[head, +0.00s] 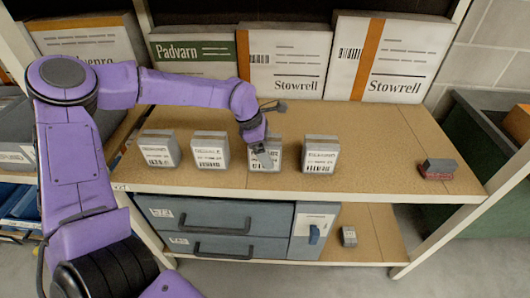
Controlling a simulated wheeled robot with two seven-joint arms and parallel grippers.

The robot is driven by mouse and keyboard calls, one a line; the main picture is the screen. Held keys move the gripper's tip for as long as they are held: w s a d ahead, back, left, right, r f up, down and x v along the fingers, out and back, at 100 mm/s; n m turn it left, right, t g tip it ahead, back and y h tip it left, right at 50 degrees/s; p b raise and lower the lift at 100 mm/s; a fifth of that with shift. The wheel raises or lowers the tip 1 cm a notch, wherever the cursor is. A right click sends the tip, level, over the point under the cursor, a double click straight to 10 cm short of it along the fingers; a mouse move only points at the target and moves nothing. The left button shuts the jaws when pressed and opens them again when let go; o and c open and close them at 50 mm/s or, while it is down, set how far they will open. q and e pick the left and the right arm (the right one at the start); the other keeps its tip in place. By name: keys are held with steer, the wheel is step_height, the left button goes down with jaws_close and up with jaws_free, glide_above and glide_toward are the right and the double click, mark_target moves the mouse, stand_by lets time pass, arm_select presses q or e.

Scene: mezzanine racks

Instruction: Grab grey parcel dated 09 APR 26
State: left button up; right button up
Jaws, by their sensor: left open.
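Several grey parcels with white printed labels stand in a row on the upper shelf board (390,185). From left to right they are a first parcel (158,149), a second (209,150), a third (264,164) and a fourth (320,155). The label dates are too small to read. My left gripper (262,154) is open, pointing down at the third parcel and covering part of its front and top. I cannot tell whether it touches that parcel. My right gripper is out of view.
Large cartons, some marked Stowrell (288,65) and one Padvarn (190,55), line the back. A small dark-and-red item (437,168) lies at the shelf's right. Grey drawers (225,217) and a small grey item (348,236) are below. Rack posts (440,235) flank the shelf.

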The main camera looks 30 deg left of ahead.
arm_select(q)
steer(key=c, duration=1.2)
steer(key=shift+c, duration=0.2)
